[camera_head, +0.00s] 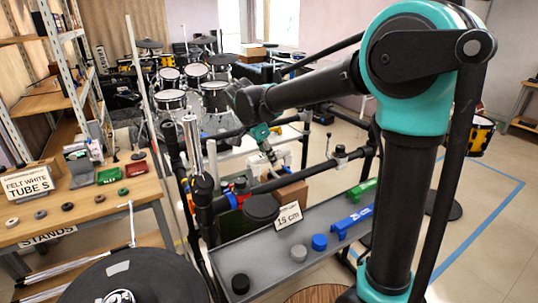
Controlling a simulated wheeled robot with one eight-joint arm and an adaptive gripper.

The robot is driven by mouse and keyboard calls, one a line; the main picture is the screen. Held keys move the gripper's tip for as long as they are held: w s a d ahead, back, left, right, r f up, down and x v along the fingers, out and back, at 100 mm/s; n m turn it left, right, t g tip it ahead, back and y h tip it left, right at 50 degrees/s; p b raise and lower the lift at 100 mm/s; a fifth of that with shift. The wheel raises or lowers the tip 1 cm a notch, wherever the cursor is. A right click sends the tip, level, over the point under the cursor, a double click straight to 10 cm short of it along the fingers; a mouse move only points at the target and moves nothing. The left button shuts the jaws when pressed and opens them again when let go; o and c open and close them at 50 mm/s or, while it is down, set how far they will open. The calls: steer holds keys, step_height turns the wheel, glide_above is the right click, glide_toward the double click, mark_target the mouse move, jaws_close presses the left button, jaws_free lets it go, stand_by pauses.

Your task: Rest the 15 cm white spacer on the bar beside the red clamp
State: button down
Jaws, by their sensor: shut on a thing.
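The black bar (318,169) runs from the lower left up to the right behind the grey tray. A small red clamp (240,187) sits near its left end, with a blue part (230,198) beside it. My gripper (273,160) hangs below my forearm, just above and behind the bar and to the right of the red clamp. It looks shut on a small white piece (285,160), which seems to be the white spacer. The fingers are tiny here and partly hidden, so I cannot tell whether the piece touches the bar.
The grey tray (268,268) holds a black cap (240,284), a grey cap (298,253), a blue cap (319,242) and a blue clamp (352,221). A "15 cm" card (289,215) stands by a black round pad (262,207). A wooden table (85,205) is left.

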mark_target(258, 157)
steer(key=shift+f, duration=4.35)
steer(key=shift+s+f, duration=0.2)
steer(key=shift+f, duration=0.2)
steer(key=c, duration=1.3)
jaws_free()
steer(key=shift+w+f, duration=0.15)
steer(key=shift+o, duration=0.9)
steer(key=shift+r, duration=0.25)
steer(key=v, duration=1.1)
steer(key=shift+a+r, duration=0.15)
steer(key=shift+r, duration=0.2)
